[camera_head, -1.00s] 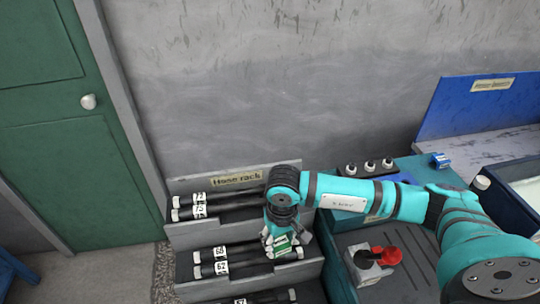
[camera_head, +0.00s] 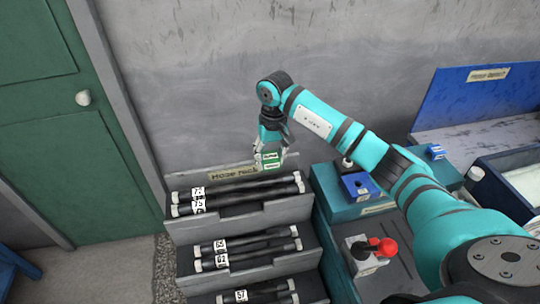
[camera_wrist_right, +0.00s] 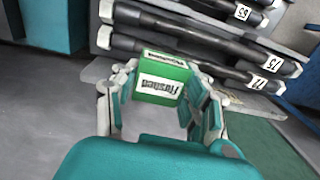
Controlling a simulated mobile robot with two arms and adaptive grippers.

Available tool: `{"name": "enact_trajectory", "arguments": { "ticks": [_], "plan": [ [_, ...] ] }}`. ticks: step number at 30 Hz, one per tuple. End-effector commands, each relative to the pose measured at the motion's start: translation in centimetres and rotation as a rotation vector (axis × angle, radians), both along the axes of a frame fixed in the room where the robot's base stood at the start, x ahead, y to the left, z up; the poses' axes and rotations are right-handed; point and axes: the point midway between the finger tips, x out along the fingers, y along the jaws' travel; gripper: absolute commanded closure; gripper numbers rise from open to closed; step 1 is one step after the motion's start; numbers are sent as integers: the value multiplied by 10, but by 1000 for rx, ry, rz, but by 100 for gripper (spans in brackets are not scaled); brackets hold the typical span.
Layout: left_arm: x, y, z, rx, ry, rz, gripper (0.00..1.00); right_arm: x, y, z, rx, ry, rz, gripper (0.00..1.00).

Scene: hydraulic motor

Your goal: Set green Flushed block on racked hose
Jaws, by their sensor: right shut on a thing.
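My right gripper (camera_head: 268,150) is shut on a small green block (camera_head: 271,160). In the right wrist view the block (camera_wrist_right: 162,80) sits between the fingers, and its white label reads "Flushed" upside down. In the head view the block appears over the upper back edge of the stepped hose rack (camera_head: 237,224), near its "Hose rack" sign. Dark hoses with white ends and number labels lie on the steps: an upper pair (camera_head: 245,195), a middle pair (camera_head: 260,245) and lower ones (camera_head: 268,294). In the wrist view, hoses (camera_wrist_right: 190,55) pass beyond the block, apparently apart from it. My left gripper is out of view.
A teal bench right of the rack carries a blue box (camera_head: 358,186) and a grey fixture with a red knob (camera_head: 387,247). A blue panel (camera_head: 470,100) stands farther right. A green door (camera_head: 75,130) is at left. The wall above the rack is clear.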

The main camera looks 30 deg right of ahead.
Motion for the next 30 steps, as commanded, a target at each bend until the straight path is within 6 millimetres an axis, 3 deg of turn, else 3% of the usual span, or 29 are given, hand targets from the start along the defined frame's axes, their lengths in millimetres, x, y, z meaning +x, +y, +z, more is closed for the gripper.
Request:
{"name": "enact_trajectory", "arguments": {
  "ticks": [15,30],
  "plan": [
    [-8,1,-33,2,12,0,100,0,0,-52,0,-1,2,79],
    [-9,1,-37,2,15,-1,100,0,0,-56,0,0,0,79]
  ]
}}
